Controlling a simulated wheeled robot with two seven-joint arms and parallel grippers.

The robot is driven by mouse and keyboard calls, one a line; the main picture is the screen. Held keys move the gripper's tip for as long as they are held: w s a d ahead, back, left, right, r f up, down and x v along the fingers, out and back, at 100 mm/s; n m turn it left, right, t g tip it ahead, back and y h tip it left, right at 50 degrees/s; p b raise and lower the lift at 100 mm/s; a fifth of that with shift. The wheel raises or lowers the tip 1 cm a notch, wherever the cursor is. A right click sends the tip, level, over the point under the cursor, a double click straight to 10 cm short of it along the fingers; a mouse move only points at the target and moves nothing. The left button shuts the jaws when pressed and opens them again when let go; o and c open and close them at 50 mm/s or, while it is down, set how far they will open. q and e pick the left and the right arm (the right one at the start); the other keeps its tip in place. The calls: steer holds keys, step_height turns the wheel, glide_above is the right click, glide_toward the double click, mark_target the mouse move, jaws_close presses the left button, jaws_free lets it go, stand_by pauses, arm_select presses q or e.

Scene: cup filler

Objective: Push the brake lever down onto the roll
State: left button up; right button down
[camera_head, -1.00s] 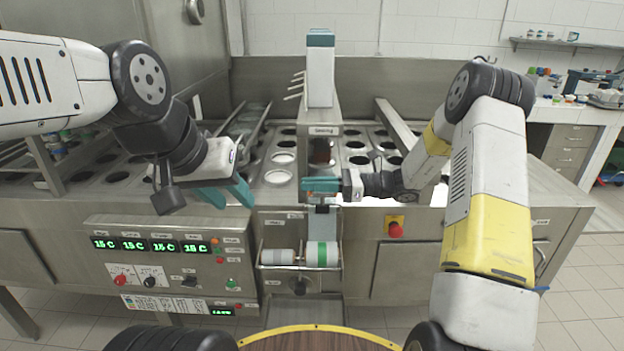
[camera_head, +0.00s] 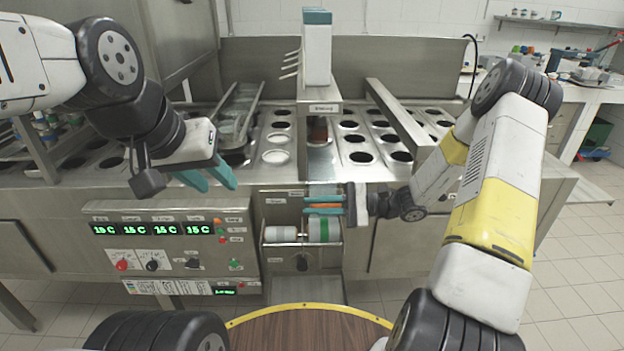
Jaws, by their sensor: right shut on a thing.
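The film roll (camera_head: 322,231), white with a green band, sits in a recess in the machine's front. The brake lever's orange part (camera_head: 323,206) shows just above the roll, between the teal fingers of my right gripper (camera_head: 324,205). That gripper reaches in from the right and is shut on it. Fingers and lever sit close over the top of the roll; whether the lever touches it I cannot tell. The rest of the lever is hidden by the fingers. My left gripper (camera_head: 207,179) is empty and open, with its teal fingers apart, in front of the machine's left part.
A second, white roll (camera_head: 281,234) lies left of the green-banded one. The control panel (camera_head: 170,241) with green displays is below my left gripper. Above is the deck with cup holes (camera_head: 277,156) and a tall white-and-teal unit (camera_head: 317,52). A round wooden tabletop (camera_head: 305,331) is in front.

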steer(key=shift+s+d+f+n, duration=0.1)
steer(key=shift+s+f+n, duration=0.4)
steer(key=shift+f+n, duration=0.8)
steer(key=shift+s+a+f+n, duration=0.1)
steer(key=shift+s+f+n, duration=0.4)
steer(key=shift+f, duration=1.35)
steer(key=shift+s+d+f+n, duration=0.1)
steer(key=shift+s+f+n, duration=0.35)
steer(key=shift+f+n, duration=0.85)
steer(key=shift+f+m, duration=0.3)
steer(key=shift+f, duration=0.15)
steer(key=c, duration=1.5)
jaws_free()
steer(key=d, duration=0.7)
steer(key=shift+d, duration=0.35)
steer(key=shift+r, duration=0.1)
